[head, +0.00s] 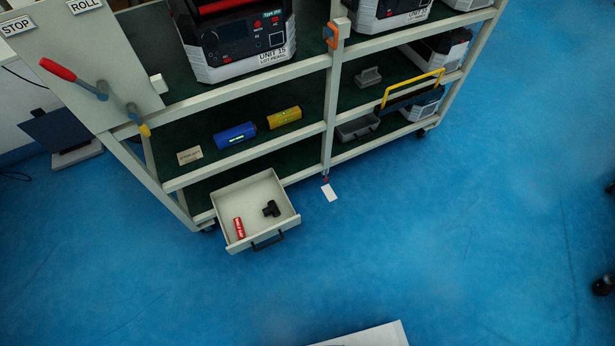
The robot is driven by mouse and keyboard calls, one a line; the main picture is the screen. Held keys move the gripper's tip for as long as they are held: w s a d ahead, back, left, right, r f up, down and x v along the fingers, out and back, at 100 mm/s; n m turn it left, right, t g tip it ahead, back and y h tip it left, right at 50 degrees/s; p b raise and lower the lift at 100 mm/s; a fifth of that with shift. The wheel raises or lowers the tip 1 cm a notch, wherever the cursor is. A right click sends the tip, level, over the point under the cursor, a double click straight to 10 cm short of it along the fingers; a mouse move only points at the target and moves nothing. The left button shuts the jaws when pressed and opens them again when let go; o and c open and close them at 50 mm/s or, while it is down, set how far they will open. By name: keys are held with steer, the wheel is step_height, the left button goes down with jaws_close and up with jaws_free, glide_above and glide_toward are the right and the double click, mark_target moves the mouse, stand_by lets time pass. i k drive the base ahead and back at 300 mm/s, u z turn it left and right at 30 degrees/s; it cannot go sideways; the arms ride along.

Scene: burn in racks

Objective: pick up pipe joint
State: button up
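A small black pipe joint (271,209) lies in the open drawer (249,186) at the bottom left of the rack. It lies toward the right side of the drawer floor, apart from a red cylinder (238,228) to its left. The drawer is pulled out, with a dark handle (268,242) on its front. My gripper is not in view.
The rack (330,120) holds labelled units on top, and blue (235,135) and yellow (284,117) blocks on its middle shelf. A red-handled lever (75,79) stands at its left end. A white tag (329,192) hangs right of the drawer. The blue floor (450,230) in front is clear.

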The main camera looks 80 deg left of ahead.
mark_target(273, 209)
steer(key=z, duration=0.05)
steer(key=i, duration=0.3)
steer(key=u, duration=2.95)
steer(key=i, duration=0.5)
steer(key=z, duration=0.2)
steer(key=k, duration=0.5)
steer(key=u, duration=0.2)
steer(key=i, duration=0.25)
steer(key=u, duration=0.1)
